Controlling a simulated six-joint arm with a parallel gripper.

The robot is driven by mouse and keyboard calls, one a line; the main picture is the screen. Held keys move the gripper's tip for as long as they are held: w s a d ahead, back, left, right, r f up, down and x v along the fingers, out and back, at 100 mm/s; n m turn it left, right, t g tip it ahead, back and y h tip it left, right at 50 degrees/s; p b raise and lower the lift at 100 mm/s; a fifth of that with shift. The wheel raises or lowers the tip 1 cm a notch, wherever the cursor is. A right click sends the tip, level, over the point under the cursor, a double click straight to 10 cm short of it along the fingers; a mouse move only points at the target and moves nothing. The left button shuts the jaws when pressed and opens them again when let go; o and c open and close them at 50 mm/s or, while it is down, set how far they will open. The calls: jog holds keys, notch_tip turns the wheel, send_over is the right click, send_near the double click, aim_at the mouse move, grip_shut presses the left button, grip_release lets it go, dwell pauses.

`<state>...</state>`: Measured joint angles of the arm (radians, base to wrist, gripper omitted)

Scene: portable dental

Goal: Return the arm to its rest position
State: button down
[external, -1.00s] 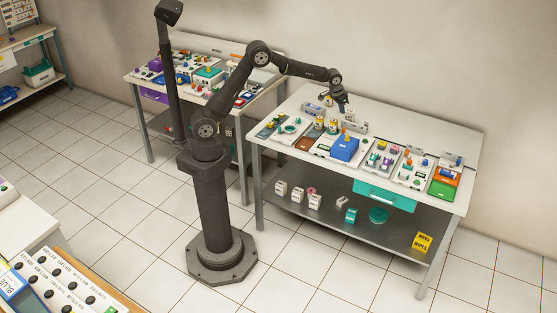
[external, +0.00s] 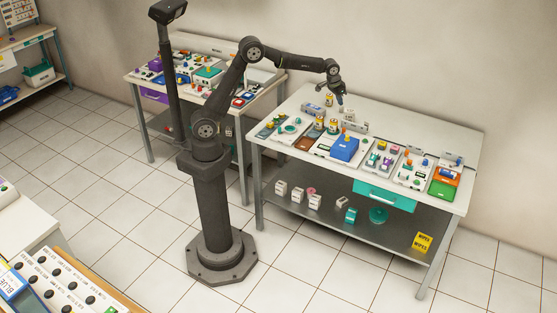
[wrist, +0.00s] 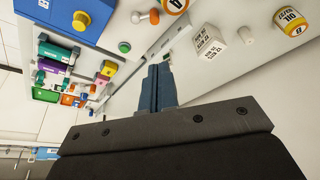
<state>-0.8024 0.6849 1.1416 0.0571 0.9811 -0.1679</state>
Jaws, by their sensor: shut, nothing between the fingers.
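My arm reaches from its column over the back left part of the white bench (external: 420,133). My gripper (external: 341,101) points down above the bench top, clear of the things on it. In the wrist view the fingers of my gripper (wrist: 157,70) are together, with nothing seen between them.
Beneath and around the gripper stand small labelled bottles and boxes, among them a white box (wrist: 208,42) and a yellow-and-white bottle (wrist: 290,20). A blue box (external: 344,148) with a yellow knob and several colored device panels line the bench front. A second equipped bench (external: 140,78) stands behind my column.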

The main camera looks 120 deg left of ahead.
jog(key=shift+f, duration=0.15)
jog(key=x, duration=1.3)
jog(key=shift+a, duration=0.15)
jog(key=w+m, duration=0.1)
jog(key=w+f+m, duration=0.1)
jog(key=w+a+m, duration=0.1)
jog(key=shift+w+a+f+t+h, duration=0.1)
jog(key=shift+f+t+h, duration=0.2)
jog(key=shift+f+h, duration=0.1)
jog(key=w+m, duration=0.1)
jog(key=w+f+m, duration=0.1)
jog(key=m, duration=0.1)
jog(key=w+a+f+m+h, duration=0.1)
jog(key=w, duration=0.1)
jog(key=shift+t, duration=0.4)
jog(key=shift+w+f+m, duration=0.1)
jog(key=shift+w+m, duration=0.05)
jog(key=shift+m, duration=0.25)
jog(key=shift+w+a, duration=0.15)
jog(key=shift+w, duration=0.25)
jog(key=shift+s, duration=0.15)
